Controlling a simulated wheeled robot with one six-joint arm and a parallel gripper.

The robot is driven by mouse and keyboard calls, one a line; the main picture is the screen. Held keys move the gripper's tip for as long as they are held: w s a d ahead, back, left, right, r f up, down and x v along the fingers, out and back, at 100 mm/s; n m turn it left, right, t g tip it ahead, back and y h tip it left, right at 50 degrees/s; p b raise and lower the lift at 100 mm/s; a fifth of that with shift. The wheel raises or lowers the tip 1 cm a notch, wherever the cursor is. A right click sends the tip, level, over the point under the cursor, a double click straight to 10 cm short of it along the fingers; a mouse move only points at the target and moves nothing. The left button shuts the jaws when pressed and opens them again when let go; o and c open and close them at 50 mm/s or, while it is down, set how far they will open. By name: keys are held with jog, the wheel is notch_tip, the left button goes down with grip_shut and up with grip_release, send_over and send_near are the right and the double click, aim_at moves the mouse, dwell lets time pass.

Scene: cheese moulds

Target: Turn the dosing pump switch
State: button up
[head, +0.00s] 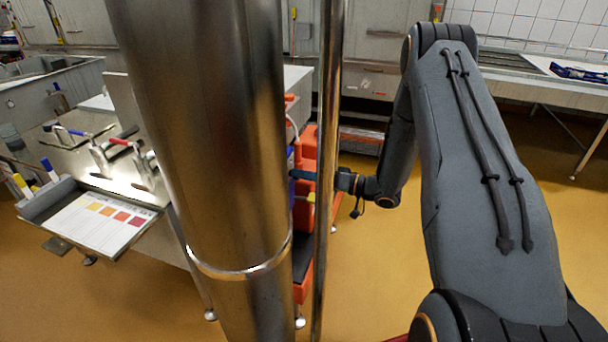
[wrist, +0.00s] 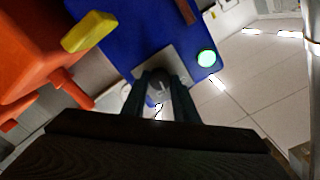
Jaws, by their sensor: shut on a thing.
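The dosing pump's blue panel (wrist: 140,28) fills the upper middle of the wrist view. On it is a pale plate with a dark round switch knob (wrist: 160,81). My gripper (wrist: 157,92) is shut on this knob, one finger on each side. A lit green round lamp (wrist: 207,58) sits on the panel right of the knob. In the head view my gripper (head: 302,174) reaches left to the orange unit (head: 308,145), partly behind a thin metal pole. The knob is hidden there, and its pointer direction is not clear.
A yellow block-shaped part (wrist: 90,32) sticks out from the orange body (wrist: 35,50) left of the panel. In the head view, a steel table (head: 75,160) with clamps stands at left, carrying a colour chart (head: 100,220). Open yellow floor lies around the unit.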

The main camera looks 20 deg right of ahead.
jog(key=shift+m, duration=1.9)
jog(key=o, duration=1)
jog(key=shift+b+v, duration=0.5)
jog(key=shift+v, duration=3.4)
